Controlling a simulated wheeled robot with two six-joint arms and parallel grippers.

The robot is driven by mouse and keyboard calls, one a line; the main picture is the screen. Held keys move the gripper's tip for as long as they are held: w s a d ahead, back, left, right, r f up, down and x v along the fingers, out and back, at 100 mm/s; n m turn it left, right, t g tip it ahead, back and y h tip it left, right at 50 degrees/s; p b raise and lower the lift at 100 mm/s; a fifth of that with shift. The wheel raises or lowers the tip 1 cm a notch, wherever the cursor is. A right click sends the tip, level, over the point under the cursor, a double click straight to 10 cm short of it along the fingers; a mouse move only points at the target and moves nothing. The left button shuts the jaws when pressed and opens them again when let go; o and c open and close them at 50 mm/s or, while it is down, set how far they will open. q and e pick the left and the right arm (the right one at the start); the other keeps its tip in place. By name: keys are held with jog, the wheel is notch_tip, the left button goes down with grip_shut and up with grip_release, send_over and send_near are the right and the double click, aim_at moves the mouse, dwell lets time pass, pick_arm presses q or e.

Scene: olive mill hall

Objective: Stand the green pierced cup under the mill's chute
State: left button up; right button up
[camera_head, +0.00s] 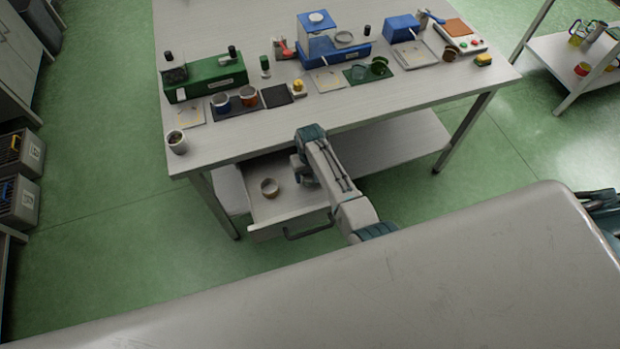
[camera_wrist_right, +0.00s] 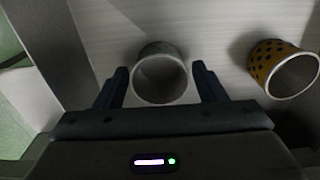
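My right gripper (camera_head: 300,170) reaches down into the open drawer under the table. My left gripper is out of view.
The drawer (camera_head: 290,209) has raised walls and a dark handle (camera_head: 308,230). A shelf (camera_head: 575,62) stands at right.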

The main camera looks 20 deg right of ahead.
jog(key=c, duration=0.5)
jog(key=shift+p, duration=0.35)
jog(key=shift+r, duration=0.2)
notch_tip(320, 180, up, 6)
jog(key=p, duration=0.7)
jog(key=shift+r, duration=0.15)
